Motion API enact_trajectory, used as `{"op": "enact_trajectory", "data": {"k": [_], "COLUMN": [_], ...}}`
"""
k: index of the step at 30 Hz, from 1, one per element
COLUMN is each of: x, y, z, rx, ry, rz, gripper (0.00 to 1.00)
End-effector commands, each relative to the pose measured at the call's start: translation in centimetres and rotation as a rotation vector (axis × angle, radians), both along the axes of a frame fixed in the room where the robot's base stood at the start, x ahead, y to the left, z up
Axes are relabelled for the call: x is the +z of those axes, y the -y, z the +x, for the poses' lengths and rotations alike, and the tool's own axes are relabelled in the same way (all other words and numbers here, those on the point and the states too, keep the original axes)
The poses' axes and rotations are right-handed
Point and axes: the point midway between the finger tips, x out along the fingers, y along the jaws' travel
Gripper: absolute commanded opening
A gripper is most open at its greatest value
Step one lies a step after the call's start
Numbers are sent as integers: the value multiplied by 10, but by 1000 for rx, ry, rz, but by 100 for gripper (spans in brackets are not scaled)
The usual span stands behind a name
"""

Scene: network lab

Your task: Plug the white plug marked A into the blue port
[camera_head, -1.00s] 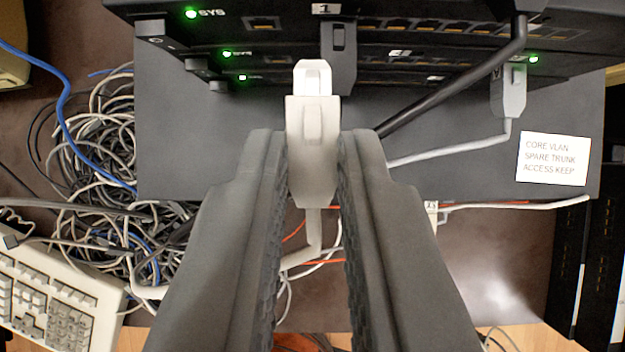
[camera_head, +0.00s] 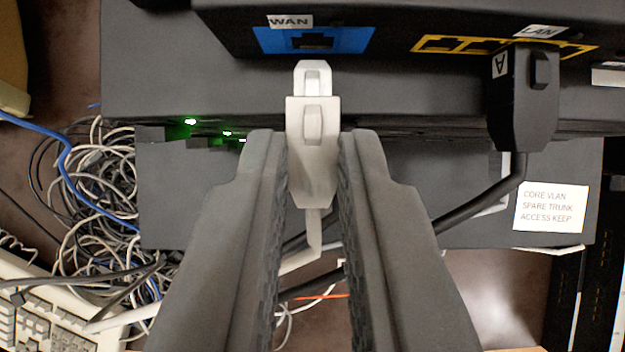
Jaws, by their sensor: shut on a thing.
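A white plug (camera_head: 312,150) with a clear tip is held between the fingers of my gripper (camera_head: 314,165), which is shut on it. No letter mark shows on the side of it that I see. Its white cable hangs down between the fingers. The blue port (camera_head: 314,40), labelled WAN, is on the device just above the plug tip in the picture. The tip points up toward its dark opening and appears just below it. I cannot tell the gap in depth. The plug is outside the port.
A black plug marked A (camera_head: 522,95) sits in the yellow LAN ports (camera_head: 450,45) at right, its thick black cable running down left. Lower devices with green lights (camera_head: 190,121) lie below. A tangle of cables (camera_head: 90,200) and a keyboard (camera_head: 45,310) are at left.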

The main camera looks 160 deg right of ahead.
Motion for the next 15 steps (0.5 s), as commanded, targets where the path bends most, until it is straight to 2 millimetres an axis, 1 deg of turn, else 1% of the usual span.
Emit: {"op": "enact_trajectory", "data": {"k": [2, 3, 4, 15], "x": [0, 0, 0, 0], "y": [0, 0, 0, 0], "z": [0, 0, 0, 1], "rx": [0, 0, 0, 0], "ry": [0, 0, 0, 0], "rz": [0, 0, 0, 0], "gripper": [0, 5, 0, 0]}}
